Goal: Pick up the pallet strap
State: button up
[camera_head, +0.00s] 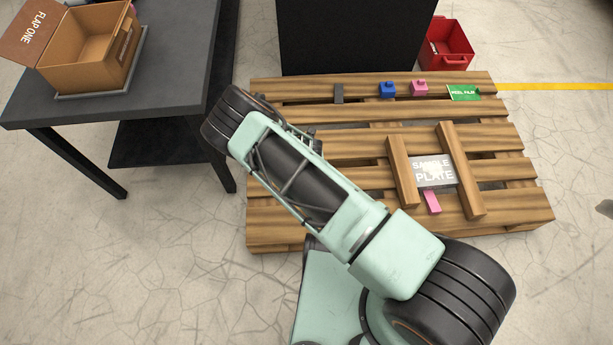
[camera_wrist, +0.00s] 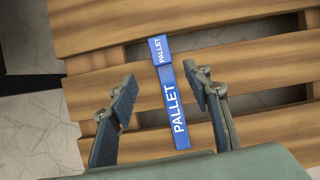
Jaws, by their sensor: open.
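The pallet strap (camera_wrist: 172,105) is a narrow blue strip lettered PALLET in white, seen in the wrist view. It lies lengthwise across slats of the wooden pallet (camera_wrist: 262,112) and spans a gap between them. Its far end is a shorter lettered section. My gripper (camera_wrist: 160,76) is open, with one dark finger on each side of the strap and nothing between them held. In the head view my arm covers the strap, and I cannot make out the fingers there.
The pallet (camera_head: 505,140) also carries a sample plate (camera_head: 447,173) between two raised wooden blocks, a pink strip (camera_head: 432,201), a blue piece (camera_head: 387,90), a pink piece (camera_head: 420,88) and a green packet (camera_head: 463,93). A dark table (camera_head: 180,75) with a cardboard box (camera_head: 88,50) stands left. A red bin (camera_head: 460,45) is behind.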

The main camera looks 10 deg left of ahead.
jog(key=b+x, duration=0.4)
jog(key=x, duration=0.5)
jog(key=shift+w+d, duration=0.15)
grip_shut()
jog(key=shift+r, duration=0.2)
